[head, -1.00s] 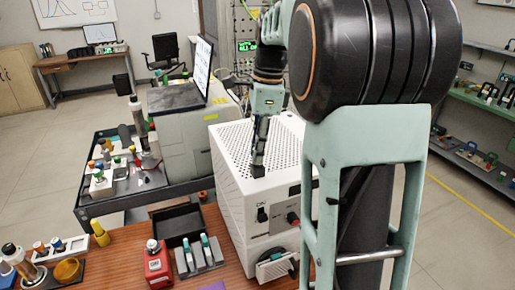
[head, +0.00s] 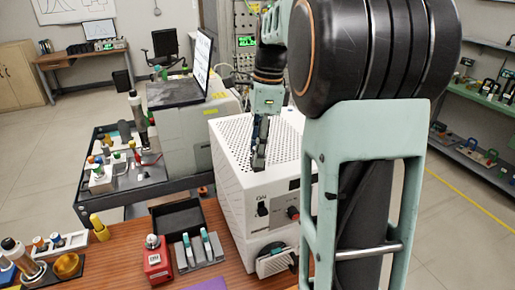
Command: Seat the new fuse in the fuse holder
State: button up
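My gripper (head: 259,158) points down at the white perforated cabinet (head: 232,185), over its top or in front of it. I cannot tell whether it touches the cabinet. Its dark fingers look close together, but their gap and anything between them cannot be made out. The cabinet front has a black switch (head: 262,207), a red knob (head: 293,213) and a white fitting with a dark round part (head: 274,259) low down. I cannot tell which part is the fuse holder. Two slim teal-and-white pieces (head: 207,243) stand in a grey rack (head: 198,260); whether they are fuses is unclear.
A red device (head: 157,265) and an empty black tray (head: 178,219) stand beside the rack on the wooden table (head: 125,262). A yellow bottle (head: 99,228) stands left of them. A cluttered dark cart (head: 140,187) is behind. My arm hides the cabinet's right side.

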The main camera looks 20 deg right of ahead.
notch_tip(320, 180, up, 12)
jog(key=d, duration=0.1)
jog(key=shift+s+d, duration=0.15)
jog(key=shift+d, duration=0.05)
dwell(0.3)
dwell(0.5)
